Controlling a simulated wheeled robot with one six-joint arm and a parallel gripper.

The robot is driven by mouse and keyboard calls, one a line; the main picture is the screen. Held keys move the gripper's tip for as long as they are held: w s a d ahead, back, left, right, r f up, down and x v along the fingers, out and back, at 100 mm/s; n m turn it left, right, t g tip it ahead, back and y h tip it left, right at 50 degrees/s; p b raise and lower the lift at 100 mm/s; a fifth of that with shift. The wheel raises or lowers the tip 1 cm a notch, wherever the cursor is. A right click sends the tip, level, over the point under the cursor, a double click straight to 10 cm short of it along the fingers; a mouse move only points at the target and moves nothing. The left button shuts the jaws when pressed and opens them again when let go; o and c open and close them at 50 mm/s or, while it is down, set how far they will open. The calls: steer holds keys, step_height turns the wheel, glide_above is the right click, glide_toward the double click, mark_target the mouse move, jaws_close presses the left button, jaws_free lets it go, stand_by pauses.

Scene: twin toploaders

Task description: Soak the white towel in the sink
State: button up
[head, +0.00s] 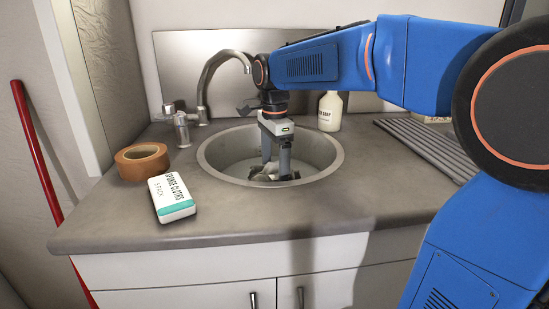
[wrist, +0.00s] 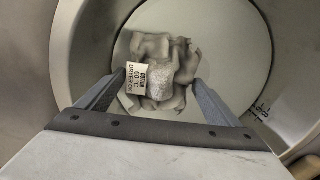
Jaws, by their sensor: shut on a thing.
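The round metal sink (head: 210,163) is set in the countertop. My gripper (head: 276,172) reaches down into it from above. The crumpled white towel (head: 262,173) is low in the sink, between the fingertips. In the wrist view the towel (wrist: 180,98) lies bunched over a pale round surface, with a tag (wrist: 138,77) reading "cotton 60 °C dryer on". My gripper (wrist: 155,88) is shut on the towel, one finger at each side. The curved tap (head: 222,56) stands at the back left of the sink. I cannot tell whether the towel is wet.
A brown tape roll (head: 142,162) and a white pack of sponge cloths (head: 171,198) lie left of the sink. A white soap bottle (head: 330,111) stands behind it at right. A ribbed drainer (head: 428,143) is on the right. The counter front is clear.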

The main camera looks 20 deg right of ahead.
mark_target(275, 160)
steer(key=shift+f, duration=2.8)
steer(key=o, duration=1)
steer(key=shift+o, duration=0.2)
step_height(275, 160, up, 17)
steer(key=shift+r, duration=0.2)
